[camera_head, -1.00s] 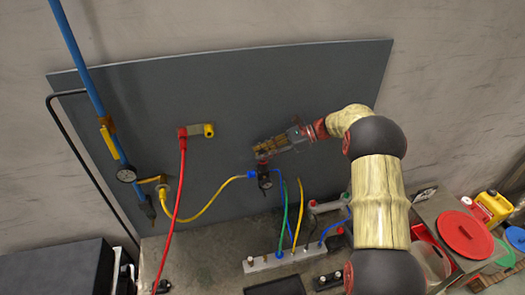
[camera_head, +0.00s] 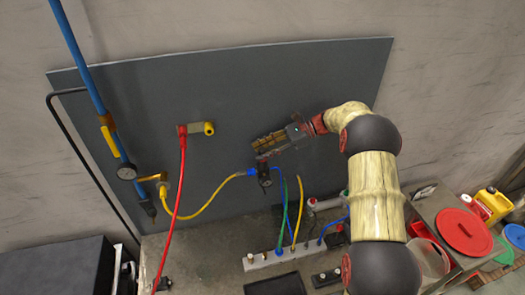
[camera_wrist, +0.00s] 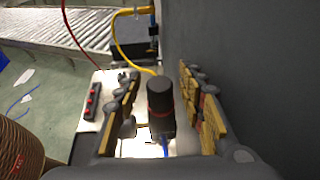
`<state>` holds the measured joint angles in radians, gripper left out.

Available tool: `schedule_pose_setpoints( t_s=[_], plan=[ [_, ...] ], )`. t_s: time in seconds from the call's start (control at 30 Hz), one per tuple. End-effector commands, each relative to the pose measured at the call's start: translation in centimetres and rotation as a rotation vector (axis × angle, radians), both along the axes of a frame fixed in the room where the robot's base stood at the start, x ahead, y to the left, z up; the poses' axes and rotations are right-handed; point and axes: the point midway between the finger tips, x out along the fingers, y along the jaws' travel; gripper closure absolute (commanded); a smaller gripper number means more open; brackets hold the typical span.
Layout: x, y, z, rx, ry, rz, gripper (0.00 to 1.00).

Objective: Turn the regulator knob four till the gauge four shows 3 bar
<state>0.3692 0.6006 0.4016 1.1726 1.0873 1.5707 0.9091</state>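The regulator (camera_head: 264,173) is a small dark unit on the grey panel, with a blue fitting on its left. Its black knob (camera_wrist: 160,94) with a red ring below shows in the wrist view. The round gauge (camera_head: 265,183) is tiny in the head view and its reading cannot be made out. My gripper (camera_head: 254,146) is just above the regulator in the head view. In the wrist view my gripper (camera_wrist: 158,84) has its yellow-padded fingers spread on either side of the knob, with visible gaps. Any number label is not legible.
A yellow hose (camera_head: 212,204) runs left from the regulator. A red hose (camera_head: 175,215) hangs from the panel. A white manifold strip (camera_head: 282,257) with blue, green and yellow hoses lies below. Bins with a red lid (camera_head: 464,231) stand at the right.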

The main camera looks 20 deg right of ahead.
Motion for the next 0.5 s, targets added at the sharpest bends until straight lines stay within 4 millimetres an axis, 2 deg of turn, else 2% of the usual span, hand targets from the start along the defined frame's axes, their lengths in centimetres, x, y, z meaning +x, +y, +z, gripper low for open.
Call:
schedule_pose_setpoints(
  t_s=[0.33, 0.5],
  plan=[
    [0.0, -0.2, 0.1, 0.0, 0.0, -0.001, 0.57],
    [-0.1, -1.8, 0.7, -0.001, -0.002, -0.002, 0.57]
  ],
)
